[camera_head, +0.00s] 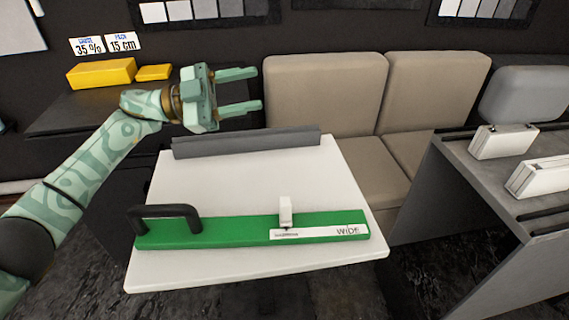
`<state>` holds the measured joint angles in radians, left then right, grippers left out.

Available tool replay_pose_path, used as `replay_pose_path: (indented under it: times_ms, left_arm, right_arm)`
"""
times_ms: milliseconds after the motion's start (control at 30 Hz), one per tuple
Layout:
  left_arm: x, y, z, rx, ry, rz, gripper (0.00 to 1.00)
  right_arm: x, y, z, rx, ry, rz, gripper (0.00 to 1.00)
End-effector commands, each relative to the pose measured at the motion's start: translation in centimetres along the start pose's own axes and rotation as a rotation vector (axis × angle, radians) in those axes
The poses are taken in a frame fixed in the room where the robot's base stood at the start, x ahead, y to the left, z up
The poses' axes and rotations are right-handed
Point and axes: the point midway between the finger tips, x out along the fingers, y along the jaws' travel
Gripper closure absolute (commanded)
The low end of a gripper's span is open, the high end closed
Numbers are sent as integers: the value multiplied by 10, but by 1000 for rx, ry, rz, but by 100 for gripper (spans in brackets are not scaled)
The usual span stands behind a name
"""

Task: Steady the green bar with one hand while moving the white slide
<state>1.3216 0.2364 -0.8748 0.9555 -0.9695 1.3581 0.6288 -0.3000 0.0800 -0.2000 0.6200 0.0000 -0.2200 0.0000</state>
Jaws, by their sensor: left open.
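The green bar (240,233) lies along the front part of a white board (250,178). A black handle (165,212) stands on its left end. The white slide (286,212) sits upright on the bar, right of its middle, beside a white label strip (320,232) that reads "WIDE" at its right end. My left gripper (240,91) is open and empty. It is in the air above and behind the board, apart from the bar and the slide, with its fingers pointing right. My right gripper is not in view.
A dark grey strip (246,143) runs along the board's back edge. Yellow blocks (102,73) lie on a dark shelf at the back left. Beige seats (325,92) stand behind. A grey table (500,190) with white cases (503,141) is at the right.

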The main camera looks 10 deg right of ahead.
Motion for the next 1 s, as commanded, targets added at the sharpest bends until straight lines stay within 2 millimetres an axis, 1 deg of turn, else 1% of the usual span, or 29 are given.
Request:
replay_pose_path:
  times_ms: [33,67,100,167,200,267,300,400,500,667,767,1000]
  left_arm:
    - [30,18,-12,62,-20,157,53]
    - [46,32,-16,101,-40,261,53]
    - [65,54,-21,157,-76,414,53]
    - [86,88,-25,254,-152,667,53]
    - [92,108,-24,315,-215,827,53]
    - [92,129,-20,396,-317,1039,53]
    - [88,138,-16,443,-387,1160,53]
    - [75,148,-9,539,-551,1390,53]
    - [63,147,-6,600,-675,1528,53]
    - [54,148,0,636,-760,1610,53]
    - [51,156,10,636,-763,1614,53]
    - [43,188,48,633,-759,1610,53]
  right_arm:
    - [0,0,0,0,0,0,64]
    - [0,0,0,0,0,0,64]
    - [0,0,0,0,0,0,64]
    - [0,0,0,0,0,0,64]
    - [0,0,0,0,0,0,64]
    - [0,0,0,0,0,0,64]
    - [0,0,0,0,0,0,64]
    - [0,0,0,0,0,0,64]
    - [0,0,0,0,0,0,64]
    - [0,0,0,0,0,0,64]
    - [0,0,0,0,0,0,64]
    - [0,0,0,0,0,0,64]
